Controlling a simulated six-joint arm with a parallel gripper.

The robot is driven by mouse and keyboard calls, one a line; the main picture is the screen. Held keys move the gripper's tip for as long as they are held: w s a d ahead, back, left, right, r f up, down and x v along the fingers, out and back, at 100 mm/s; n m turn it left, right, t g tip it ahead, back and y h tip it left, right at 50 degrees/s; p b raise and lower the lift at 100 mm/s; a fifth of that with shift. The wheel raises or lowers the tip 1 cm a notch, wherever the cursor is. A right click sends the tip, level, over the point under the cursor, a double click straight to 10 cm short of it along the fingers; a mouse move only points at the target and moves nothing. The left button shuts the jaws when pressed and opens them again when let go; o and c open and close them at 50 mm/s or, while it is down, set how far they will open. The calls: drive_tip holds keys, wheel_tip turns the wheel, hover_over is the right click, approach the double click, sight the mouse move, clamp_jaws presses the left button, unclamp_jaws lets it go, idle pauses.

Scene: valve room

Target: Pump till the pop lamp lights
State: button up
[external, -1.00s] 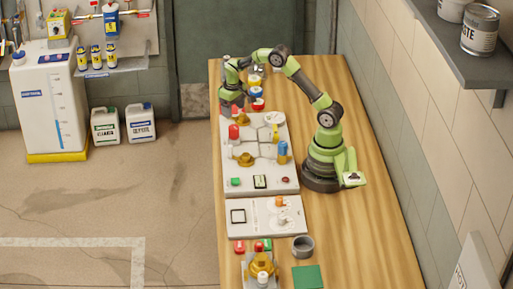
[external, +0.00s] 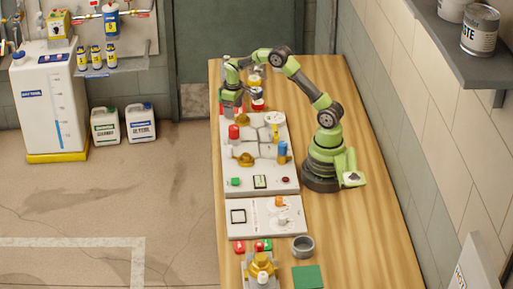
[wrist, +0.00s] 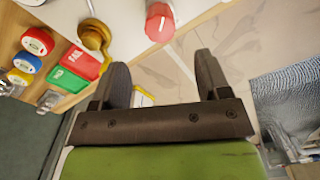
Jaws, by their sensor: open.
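A pale panel (external: 262,177) on the bench carries a red domed cap (external: 234,132), brass fittings (external: 245,159), a blue cylinder (external: 282,149), a green button (external: 235,181), a small display (external: 260,181) and a dark red button (external: 285,180). I cannot tell which part is the pump or the pop lamp, or whether any lamp is lit. My gripper (external: 232,108) is over the panel's far left end, its fingers pointing down. In the wrist view my gripper (wrist: 163,78) is open and empty. The red cap (wrist: 160,22) and a brass fitting (wrist: 93,35) lie beyond the fingers, untouched.
A second pale panel (external: 248,230) with a dial and an orange-topped knob stands nearer, beside a grey cup (external: 303,246) and a green pad (external: 308,277). Red (wrist: 37,41) and blue round pots and red and green trays (wrist: 85,63) show in the wrist view.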

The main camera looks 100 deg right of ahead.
sight(234, 127)
drive_tip(key=shift+f+n, duration=0.15)
drive_tip(key=shift+n, duration=0.15)
wheel_tip(234, 127, down, 10)
drive_tip(key=shift+r, duration=0.2)
drive_tip(key=c, duration=0.9)
drive_tip(key=m, duration=0.5)
drive_tip(key=shift+c, duration=0.2)
drive_tip(key=o, duration=0.9)
drive_tip(key=shift+o, duration=0.2)
